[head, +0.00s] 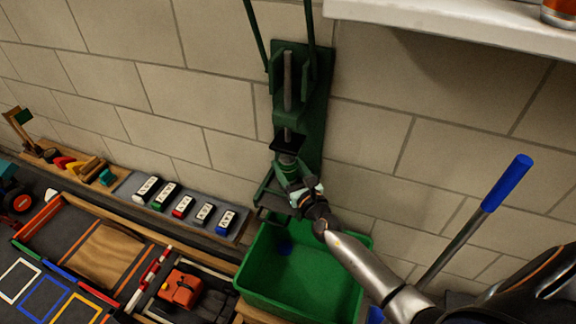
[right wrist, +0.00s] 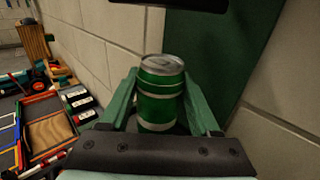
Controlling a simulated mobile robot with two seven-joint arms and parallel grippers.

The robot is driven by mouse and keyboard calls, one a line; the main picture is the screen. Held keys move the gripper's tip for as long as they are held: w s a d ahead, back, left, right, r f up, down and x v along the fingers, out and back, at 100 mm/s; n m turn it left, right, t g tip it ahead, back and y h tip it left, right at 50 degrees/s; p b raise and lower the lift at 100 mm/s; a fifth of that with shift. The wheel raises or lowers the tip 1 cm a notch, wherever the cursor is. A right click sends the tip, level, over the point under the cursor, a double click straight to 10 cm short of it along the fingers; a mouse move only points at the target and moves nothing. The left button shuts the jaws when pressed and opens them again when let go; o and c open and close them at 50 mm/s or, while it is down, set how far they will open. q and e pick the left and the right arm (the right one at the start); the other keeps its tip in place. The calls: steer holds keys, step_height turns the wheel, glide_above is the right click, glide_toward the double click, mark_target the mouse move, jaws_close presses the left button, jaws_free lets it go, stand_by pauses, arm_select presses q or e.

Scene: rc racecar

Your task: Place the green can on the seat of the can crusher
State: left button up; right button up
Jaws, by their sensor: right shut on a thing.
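The green can crusher (head: 316,95) is fixed to the block wall, with a dark press plate (head: 287,145) on its rod. My right gripper (head: 288,172) is at its lower part, below the press plate. In the right wrist view the gripper (right wrist: 161,88) is shut on the green can (right wrist: 160,100), one finger on each side. The can is upright with its silver lid up. The crusher's green back plate (right wrist: 205,45) stands behind it. The can's base and its contact with the seat are hidden. My left gripper is out of view.
A green bin (head: 300,280) stands below the crusher. Several small labelled blocks (head: 183,206) sit on a grey strip to the left. A blue-handled rod (head: 506,185) leans at the right. A white shelf (head: 450,18) juts out at the upper right.

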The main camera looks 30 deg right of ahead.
steer(key=o, duration=1.4)
steer(key=shift+o, duration=0.2)
steer(key=shift+r, duration=0.1)
steer(key=shift+s+r+p, duration=0.1)
steer(key=shift+p, duration=0.3)
steer(key=s, duration=1.2)
steer(key=s+a+f+m+g+y, duration=0.1)
steer(key=s+a+f+m+g, duration=0.3)
steer(key=m, duration=1.2)
steer(key=s+a+f+m+g+y, duration=0.2)
steer(key=s+a+f+m+g, duration=0.2)
steer(key=s+a+f+m, duration=0.3)
steer(key=shift+s+a+f+m+g, duration=0.35)
steer(key=shift+s+f+m, duration=2.1)
steer(key=shift+m, duration=2.75)
